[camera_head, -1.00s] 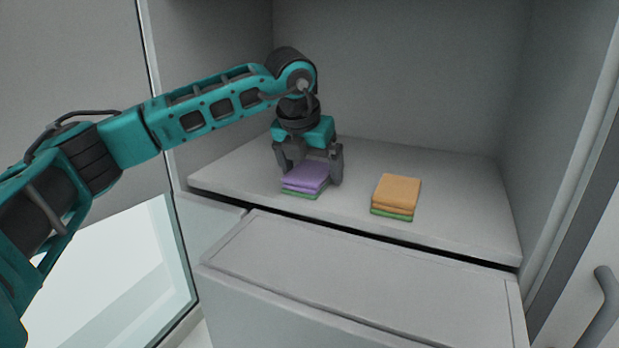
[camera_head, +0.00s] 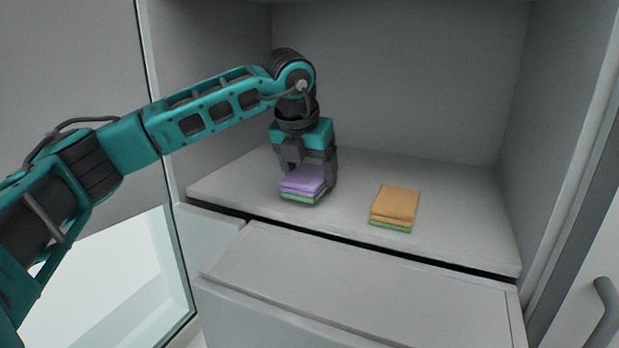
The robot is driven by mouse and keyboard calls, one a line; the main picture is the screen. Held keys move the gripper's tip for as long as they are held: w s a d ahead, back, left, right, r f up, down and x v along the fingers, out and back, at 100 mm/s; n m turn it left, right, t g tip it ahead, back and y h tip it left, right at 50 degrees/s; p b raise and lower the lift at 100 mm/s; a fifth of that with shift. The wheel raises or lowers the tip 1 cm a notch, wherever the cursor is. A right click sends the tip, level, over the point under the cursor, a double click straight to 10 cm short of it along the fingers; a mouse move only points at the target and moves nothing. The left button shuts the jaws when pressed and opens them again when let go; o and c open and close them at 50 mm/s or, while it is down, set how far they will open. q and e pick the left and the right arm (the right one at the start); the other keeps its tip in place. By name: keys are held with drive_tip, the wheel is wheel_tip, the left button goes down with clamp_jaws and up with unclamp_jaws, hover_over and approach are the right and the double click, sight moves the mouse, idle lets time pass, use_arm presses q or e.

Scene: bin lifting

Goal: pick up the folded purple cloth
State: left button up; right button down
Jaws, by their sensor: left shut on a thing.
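The folded purple cloth (camera_head: 304,179) lies in several layers on top of a folded green cloth (camera_head: 302,198), near the left part of the cabinet shelf. My left gripper (camera_head: 307,174) points down over it. Its dark fingers are shut on the purple cloth from either side; one finger is partly hidden behind the cloth. The green cloth sits right under the purple one. I cannot tell whether the stack is clear of the shelf. My right gripper is not in view.
A folded orange cloth (camera_head: 396,202) on a green one (camera_head: 389,227) lies to the right on the shelf (camera_head: 455,225). Cabinet walls enclose the shelf left, right and behind. An open drawer-like front (camera_head: 370,285) juts out below. A handle (camera_head: 606,312) is at the lower right.

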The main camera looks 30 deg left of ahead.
use_arm(q)
drive_tip(key=shift+r, duration=0.85)
drive_tip(key=shift+s+r, duration=0.1)
drive_tip(key=shift+s, duration=0.25)
drive_tip(key=s+d+b, duration=0.1)
drive_tip(key=s+b, duration=0.1)
drive_tip(key=s, duration=1.5)
drive_tip(key=shift+s, duration=0.15)
drive_tip(key=o, duration=0.5)
drive_tip(key=c, duration=0.4)
